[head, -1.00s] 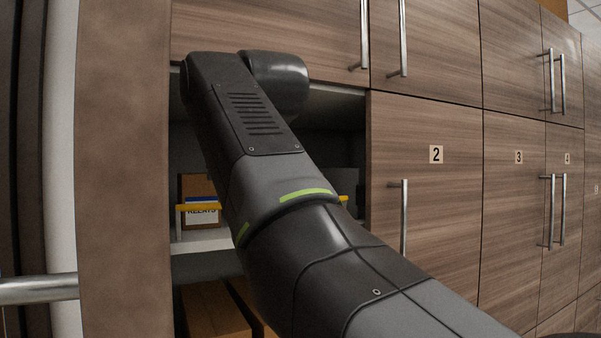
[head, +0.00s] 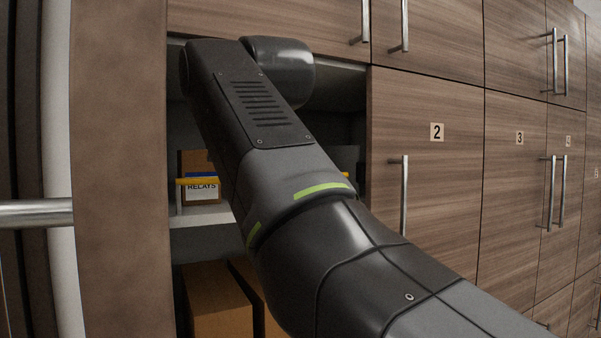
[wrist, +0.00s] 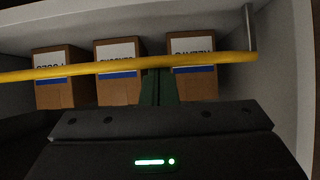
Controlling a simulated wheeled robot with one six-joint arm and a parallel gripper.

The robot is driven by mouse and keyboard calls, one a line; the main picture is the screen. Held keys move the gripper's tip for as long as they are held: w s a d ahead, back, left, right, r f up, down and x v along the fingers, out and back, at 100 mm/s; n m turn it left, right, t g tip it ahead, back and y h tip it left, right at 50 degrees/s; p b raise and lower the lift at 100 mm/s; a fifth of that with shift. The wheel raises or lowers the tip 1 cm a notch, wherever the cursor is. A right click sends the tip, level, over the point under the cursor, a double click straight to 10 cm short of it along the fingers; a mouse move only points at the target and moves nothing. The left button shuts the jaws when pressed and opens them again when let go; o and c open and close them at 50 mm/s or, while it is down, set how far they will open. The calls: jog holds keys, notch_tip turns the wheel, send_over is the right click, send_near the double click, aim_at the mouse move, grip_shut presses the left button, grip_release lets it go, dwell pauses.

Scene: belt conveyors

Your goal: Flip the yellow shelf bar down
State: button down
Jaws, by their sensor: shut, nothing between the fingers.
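The yellow shelf bar (head: 198,181) runs across the front of the open cabinet shelf, in front of the boxes. In the wrist view the bar (wrist: 100,69) spans the picture, with a grey end bracket (wrist: 249,28) at the right. My gripper (wrist: 160,76) is shut and empty, its dark fingers pointing at the middle of the bar. The fingertips are right at the bar; I cannot tell whether they touch it. The head view does not show the fingers.
Labelled cardboard boxes, one of them marked RELAYS (head: 201,193), stand behind the bar on a pale shelf (head: 205,216). Larger boxes (head: 218,305) sit below. Closed door 2 (head: 435,190) bounds the opening at right, a brown panel (head: 115,170) at left.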

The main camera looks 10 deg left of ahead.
jog(key=shift+s+d+f+t+y+b, duration=0.15)
jog(key=shift+s+t+y+b, duration=0.25)
jog(key=shift+t+b, duration=0.55)
